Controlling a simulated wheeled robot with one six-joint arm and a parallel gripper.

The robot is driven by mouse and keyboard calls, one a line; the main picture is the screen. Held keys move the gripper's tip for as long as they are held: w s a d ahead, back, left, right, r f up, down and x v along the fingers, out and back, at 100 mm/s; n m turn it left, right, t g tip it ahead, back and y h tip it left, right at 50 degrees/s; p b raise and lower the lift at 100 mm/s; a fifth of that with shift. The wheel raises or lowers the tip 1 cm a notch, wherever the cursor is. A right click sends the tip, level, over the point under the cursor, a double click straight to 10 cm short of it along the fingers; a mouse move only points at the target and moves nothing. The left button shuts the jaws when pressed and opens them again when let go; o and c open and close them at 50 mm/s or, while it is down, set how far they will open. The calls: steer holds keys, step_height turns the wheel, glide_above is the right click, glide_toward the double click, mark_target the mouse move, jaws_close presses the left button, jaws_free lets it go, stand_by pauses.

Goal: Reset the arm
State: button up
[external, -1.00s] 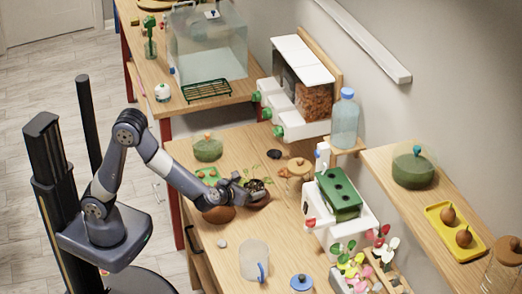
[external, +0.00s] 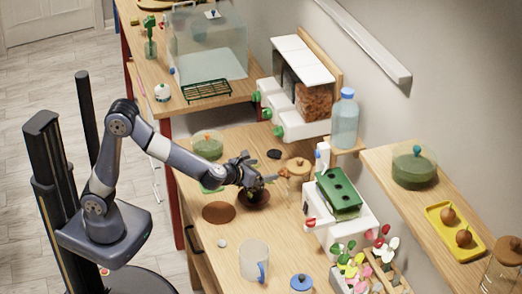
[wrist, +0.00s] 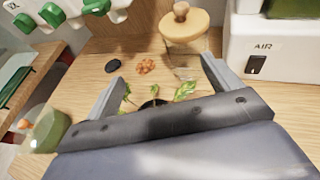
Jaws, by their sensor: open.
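My gripper (external: 250,177) is over the middle of the wooden bench, above a dark round pot (external: 257,199) that it partly hides. In the wrist view my gripper (wrist: 162,82) has its two fingers wide apart, with nothing held between them. Green leaves (wrist: 186,88) show between and below the fingers, and the pot under them is mostly hidden by the gripper body.
A wooden-lidded jar (external: 298,168) and a dark stone (external: 274,154) are close to my gripper. A green bowl (external: 207,147) stands behind the arm. A white machine with a green tray (external: 340,195) is at right. A mug (external: 253,262) stands in front.

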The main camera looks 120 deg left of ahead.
steer(key=w+d+m+t+h, duration=0.4)
steer(key=w+d+m+t, duration=0.15)
steer(key=d, duration=0.65)
steer(key=shift+g, duration=0.25)
steer(key=f+b, duration=0.1)
steer(key=f, duration=0.2)
steer(key=f+b, duration=0.1)
steer(key=f, duration=0.3)
steer(key=w+f+b, duration=0.1)
steer(key=f, duration=0.3)
steer(key=shift+f+b, duration=0.2)
steer(key=shift+b, duration=0.15)
steer(key=v, duration=0.4)
steer(key=shift+a+r, duration=0.1)
steer(key=shift+r, duration=0.1)
steer(key=shift+s+d+r, duration=0.15)
steer(key=shift+s+d, duration=0.35)
